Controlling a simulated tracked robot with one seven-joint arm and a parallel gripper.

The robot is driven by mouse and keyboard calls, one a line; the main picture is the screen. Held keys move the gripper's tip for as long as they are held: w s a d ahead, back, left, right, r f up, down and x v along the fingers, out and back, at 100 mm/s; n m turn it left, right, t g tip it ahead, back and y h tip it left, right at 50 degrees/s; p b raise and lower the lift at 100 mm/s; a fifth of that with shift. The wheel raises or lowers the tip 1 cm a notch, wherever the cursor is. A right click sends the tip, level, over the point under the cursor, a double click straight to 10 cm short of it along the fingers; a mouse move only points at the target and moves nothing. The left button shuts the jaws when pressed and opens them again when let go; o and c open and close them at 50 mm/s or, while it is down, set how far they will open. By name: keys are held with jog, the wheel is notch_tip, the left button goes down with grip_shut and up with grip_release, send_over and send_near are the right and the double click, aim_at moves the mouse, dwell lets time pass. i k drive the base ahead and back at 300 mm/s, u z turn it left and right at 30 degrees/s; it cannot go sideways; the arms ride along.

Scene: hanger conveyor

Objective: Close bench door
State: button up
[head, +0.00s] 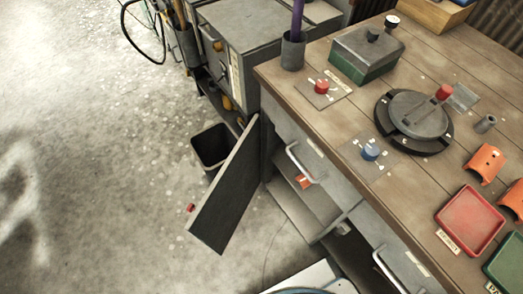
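The bench door (229,188) is a grey panel standing wide open. It swings out from the left end of the wooden-topped bench (330,108) over the concrete floor. A small red knob (190,208) sits near its free lower-left edge. The open compartment (300,205) shows a shelf with a small orange-red object (302,182) on it; its depths are dark. My gripper is not in view.
A dark bin (212,146) stands on the floor just behind the door. Drawer handles (304,164) stick out from the bench front. A grey cabinet (262,45) stands behind. The floor at left is clear.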

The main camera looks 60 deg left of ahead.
aim_at(215, 220)
jog(key=z, duration=0.15)
jog(key=k, duration=2.45)
jog(key=u, duration=1.4)
jog(key=i, duration=1)
